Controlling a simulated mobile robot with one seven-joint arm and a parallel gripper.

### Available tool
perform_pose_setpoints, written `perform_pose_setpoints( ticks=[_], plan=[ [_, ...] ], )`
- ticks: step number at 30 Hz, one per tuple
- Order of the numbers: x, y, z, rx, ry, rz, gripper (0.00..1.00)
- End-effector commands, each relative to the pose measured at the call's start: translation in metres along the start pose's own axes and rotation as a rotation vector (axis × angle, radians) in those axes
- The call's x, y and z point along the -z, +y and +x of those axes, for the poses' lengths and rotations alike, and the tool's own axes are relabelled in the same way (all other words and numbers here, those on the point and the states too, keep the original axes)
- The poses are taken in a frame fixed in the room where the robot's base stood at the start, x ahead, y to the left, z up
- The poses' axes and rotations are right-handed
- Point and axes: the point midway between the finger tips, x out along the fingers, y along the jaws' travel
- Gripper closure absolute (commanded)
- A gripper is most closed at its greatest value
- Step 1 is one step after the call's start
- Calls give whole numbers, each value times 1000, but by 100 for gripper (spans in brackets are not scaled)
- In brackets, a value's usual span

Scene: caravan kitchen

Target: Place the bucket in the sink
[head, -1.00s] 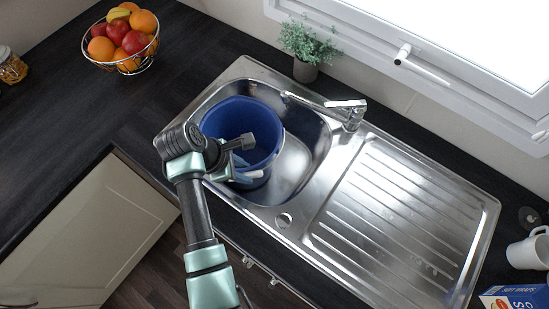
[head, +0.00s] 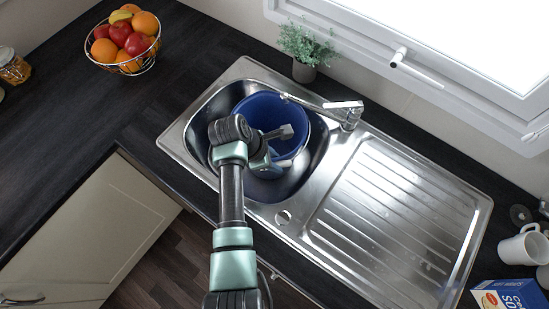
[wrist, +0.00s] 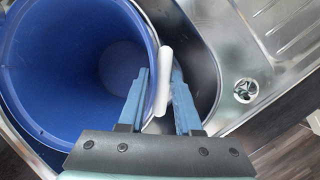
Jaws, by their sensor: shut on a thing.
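The blue bucket (head: 272,112) is inside the basin of the steel sink (head: 212,104), partly hidden behind my arm in the head view. The bucket appears empty and roughly upright; I cannot tell whether its base touches the basin floor. My gripper (head: 284,160) is at the bucket's near side.
The tap (head: 335,108) reaches over the bucket's back right side. The ribbed drainboard (head: 395,210) to the right is clear. A potted plant (head: 305,55) stands behind the sink, a fruit basket (head: 125,45) at the back left, and a mug (head: 522,246) and blue box (head: 510,295) at the right.

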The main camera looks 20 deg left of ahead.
Motion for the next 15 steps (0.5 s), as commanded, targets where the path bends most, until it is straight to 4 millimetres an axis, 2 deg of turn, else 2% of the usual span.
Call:
perform_pose_setpoints(
  ticks=[2, 3, 7, 15],
  plan=[
    [1, 1, 1, -2, -1, 1, 100],
    [1, 0, 1, 0, 0, 0, 60],
    [0, 0, 1, 0, 0, 0, 37],
    [0, 0, 0, 0, 0, 0, 37]
  ],
)
